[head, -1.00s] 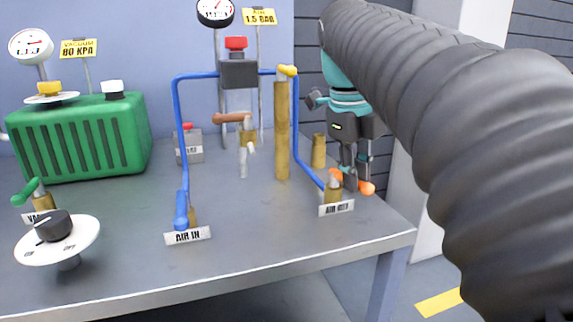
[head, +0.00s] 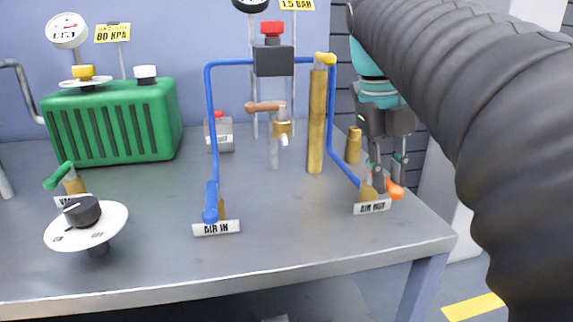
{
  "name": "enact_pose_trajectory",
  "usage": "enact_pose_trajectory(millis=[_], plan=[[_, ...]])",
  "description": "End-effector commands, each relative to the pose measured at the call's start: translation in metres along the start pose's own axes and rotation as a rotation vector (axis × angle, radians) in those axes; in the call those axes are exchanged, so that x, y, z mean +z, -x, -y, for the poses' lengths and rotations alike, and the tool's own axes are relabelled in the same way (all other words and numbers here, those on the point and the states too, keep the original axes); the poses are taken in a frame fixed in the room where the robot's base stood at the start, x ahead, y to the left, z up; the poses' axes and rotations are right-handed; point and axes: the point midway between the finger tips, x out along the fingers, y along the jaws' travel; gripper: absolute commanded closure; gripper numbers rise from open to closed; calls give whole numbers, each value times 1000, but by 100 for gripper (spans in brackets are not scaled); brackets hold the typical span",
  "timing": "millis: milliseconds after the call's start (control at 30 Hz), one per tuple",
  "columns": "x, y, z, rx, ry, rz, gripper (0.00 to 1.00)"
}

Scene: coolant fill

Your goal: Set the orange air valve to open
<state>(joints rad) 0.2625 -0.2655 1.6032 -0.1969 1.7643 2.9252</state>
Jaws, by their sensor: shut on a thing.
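The orange air valve shows its orange handle (head: 395,191) at the right end of the bench, beside a small brass body behind a white label (head: 372,207) that seems to read AIR OUT. The handle's tip sticks out to the right, low and close to the bench. My gripper (head: 386,182) reaches down from above and is shut on the orange handle. Its fingers hide much of the handle and part of the valve body, so the handle's exact angle is hard to tell.
A blue pipe (head: 211,120) runs from the blue AIR IN valve handle (head: 211,203) up to a dark box (head: 273,61) with a red cap. A tall brass cylinder (head: 316,120) stands left of my gripper. A green tank (head: 112,122) and a dial (head: 86,224) are at left. The front middle is clear.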

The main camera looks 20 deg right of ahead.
Motion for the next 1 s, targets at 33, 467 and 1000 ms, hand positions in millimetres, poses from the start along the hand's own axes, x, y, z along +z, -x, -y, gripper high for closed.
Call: enact_pose_trajectory(millis=[33,467,1000], plan=[[0,2,1,-3,-2,4,100],[0,1,0,-1,0,0,56],[1,58,0,-1,1,3,56]])
